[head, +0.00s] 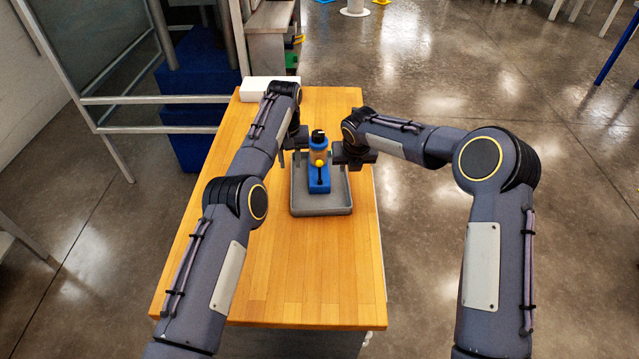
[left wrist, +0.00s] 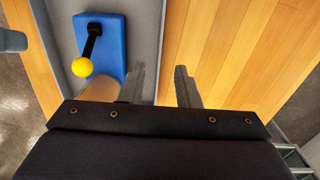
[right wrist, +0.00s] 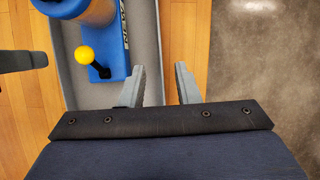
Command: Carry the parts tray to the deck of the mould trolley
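The grey parts tray (head: 322,208) lies on a wooden-topped table (head: 300,270). In it are a blue block with a yellow ball on a black lever (head: 319,181) and a blue-and-tan cylinder with a black cap (head: 318,143). My left gripper (left wrist: 160,88) is open at the tray's left side, its fingers either side of the wall. My right gripper (right wrist: 160,86) is open at the right side, its fingers likewise either side of the wall. Neither visibly grips it. I cannot tell which thing is the mould trolley.
A white box (head: 268,84) sits at the table's far left corner. A metal frame with a panel (head: 95,60) and blue stepped blocks (head: 195,70) stand beyond the left side. The near table top is clear. Open floor (head: 430,80) lies to the right.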

